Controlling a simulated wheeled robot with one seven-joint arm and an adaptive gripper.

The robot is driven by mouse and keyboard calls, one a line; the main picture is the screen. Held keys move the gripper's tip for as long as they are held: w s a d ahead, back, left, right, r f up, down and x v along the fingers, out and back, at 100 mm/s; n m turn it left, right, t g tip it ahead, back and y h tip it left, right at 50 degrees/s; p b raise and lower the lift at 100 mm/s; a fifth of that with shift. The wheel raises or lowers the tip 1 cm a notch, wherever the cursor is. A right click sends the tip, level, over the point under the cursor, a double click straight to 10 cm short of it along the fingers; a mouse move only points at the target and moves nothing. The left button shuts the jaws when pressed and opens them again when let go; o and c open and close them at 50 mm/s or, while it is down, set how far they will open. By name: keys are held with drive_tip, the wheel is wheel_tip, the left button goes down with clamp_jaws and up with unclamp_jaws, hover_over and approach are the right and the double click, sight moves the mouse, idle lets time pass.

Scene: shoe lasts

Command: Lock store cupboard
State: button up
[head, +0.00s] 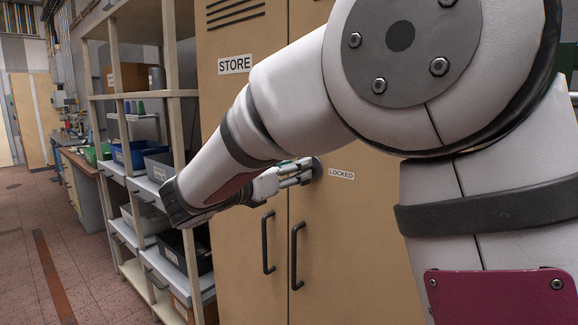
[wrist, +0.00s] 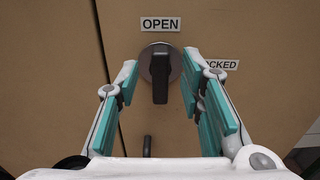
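The store cupboard (head: 345,240) is tan with two doors and a STORE sign on the left door. In the wrist view a dark knob (wrist: 160,75) on a round grey plate stands upright. An OPEN label (wrist: 160,24) is directly above it and a LOCKED label (wrist: 219,64) to its right, partly hidden by a finger. My gripper (wrist: 158,82) is open, with teal finger pads left and right of the knob and a visible gap on both sides. In the head view my gripper (head: 300,174) reaches the right door at the knob, left of the LOCKED label (head: 341,175).
Two dark bar handles, left (head: 268,242) and right (head: 296,255), are below the knob, one on each door. An open shelf rack (head: 172,60) with bins is left of the cupboard. Free tiled floor (head: 40,250) lies further left.

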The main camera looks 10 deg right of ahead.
sight(302, 185)
drive_tip(key=shift+x, duration=1.95)
drive_tip(key=shift+s, duration=0.1)
drive_tip(key=shift+c, duration=0.6)
clamp_jaws()
